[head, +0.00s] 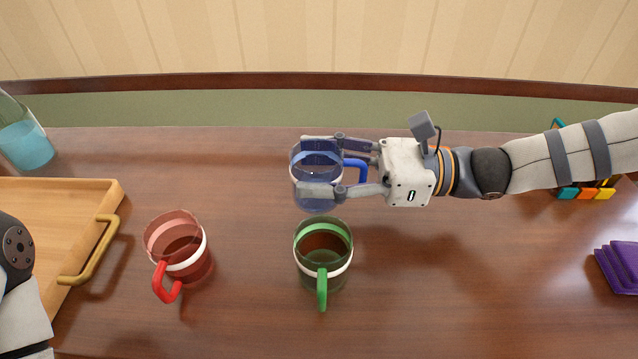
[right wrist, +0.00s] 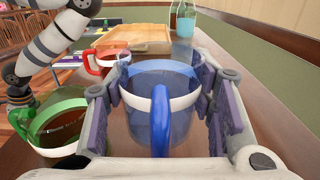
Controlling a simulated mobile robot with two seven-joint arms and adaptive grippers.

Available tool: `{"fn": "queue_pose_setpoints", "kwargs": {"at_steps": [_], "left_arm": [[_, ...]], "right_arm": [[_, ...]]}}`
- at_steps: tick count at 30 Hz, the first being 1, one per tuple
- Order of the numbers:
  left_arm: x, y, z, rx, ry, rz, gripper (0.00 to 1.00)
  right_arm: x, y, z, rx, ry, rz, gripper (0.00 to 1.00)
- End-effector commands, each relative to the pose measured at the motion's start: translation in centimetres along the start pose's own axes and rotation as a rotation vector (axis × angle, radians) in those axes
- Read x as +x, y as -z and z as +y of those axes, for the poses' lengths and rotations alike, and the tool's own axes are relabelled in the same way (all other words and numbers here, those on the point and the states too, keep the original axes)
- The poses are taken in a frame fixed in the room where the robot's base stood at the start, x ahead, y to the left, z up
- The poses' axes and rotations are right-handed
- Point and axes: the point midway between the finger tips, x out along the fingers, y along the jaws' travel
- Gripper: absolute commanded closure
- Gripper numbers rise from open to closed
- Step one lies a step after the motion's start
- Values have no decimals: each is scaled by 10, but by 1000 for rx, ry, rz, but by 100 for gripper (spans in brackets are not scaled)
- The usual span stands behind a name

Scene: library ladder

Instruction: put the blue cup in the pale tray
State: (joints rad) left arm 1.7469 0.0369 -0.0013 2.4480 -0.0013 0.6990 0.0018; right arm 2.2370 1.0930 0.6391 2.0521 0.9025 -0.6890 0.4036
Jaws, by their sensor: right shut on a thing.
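The blue cup (head: 316,176) is see-through with a white band and a blue handle. My right gripper (head: 318,168) is shut on it, one finger on each side, with the handle towards my palm. The cup also fills the middle of the right wrist view (right wrist: 162,95), between the pads. It looks upright; I cannot tell whether it touches the table. The pale tray (head: 105,188) is wooden with a brass handle, at the left edge, partly out of view. My left gripper is out of view; only part of my left arm shows at the lower left.
A green cup (head: 322,270) stands just in front of the blue cup. A red cup (head: 172,228) stands between it and the tray. A vessel of blue liquid (head: 25,145) is behind the tray. A purple stack (head: 618,266) lies at the right. The table behind the red cup is clear.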

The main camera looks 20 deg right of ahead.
Motion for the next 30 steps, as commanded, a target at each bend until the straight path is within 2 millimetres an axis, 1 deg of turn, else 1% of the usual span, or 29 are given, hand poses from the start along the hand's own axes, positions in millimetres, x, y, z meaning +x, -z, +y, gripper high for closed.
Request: {"fn": "queue_pose_setpoints", "kwargs": {"at_steps": [2, 4, 6, 8, 14, 19, 20, 21, 22, 30], "left_arm": [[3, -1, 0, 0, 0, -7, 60], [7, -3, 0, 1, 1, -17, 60], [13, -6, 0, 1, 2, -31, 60], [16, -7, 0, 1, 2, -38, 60], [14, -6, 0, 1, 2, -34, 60], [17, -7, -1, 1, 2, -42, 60], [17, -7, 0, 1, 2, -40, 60], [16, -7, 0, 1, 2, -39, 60], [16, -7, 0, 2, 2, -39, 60], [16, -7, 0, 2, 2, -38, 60]], "right_arm": [[-1, 6, -4, 1, -1, 0, 83], [-2, 17, -10, 4, -1, 1, 83], [-2, 34, -9, 9, -1, 2, 83], [-2, 42, -9, 5, 0, 1, 83], [-2, 39, -9, -4, 0, -3, 83], [-2, 44, -9, -2, 0, -2, 83], [-2, 44, -9, -3, 0, -1, 43], [-2, 43, -9, -3, 0, -1, 34], [-2, 43, -9, -3, 0, -2, 30], [-2, 42, -9, -3, 0, -2, 30]]}}
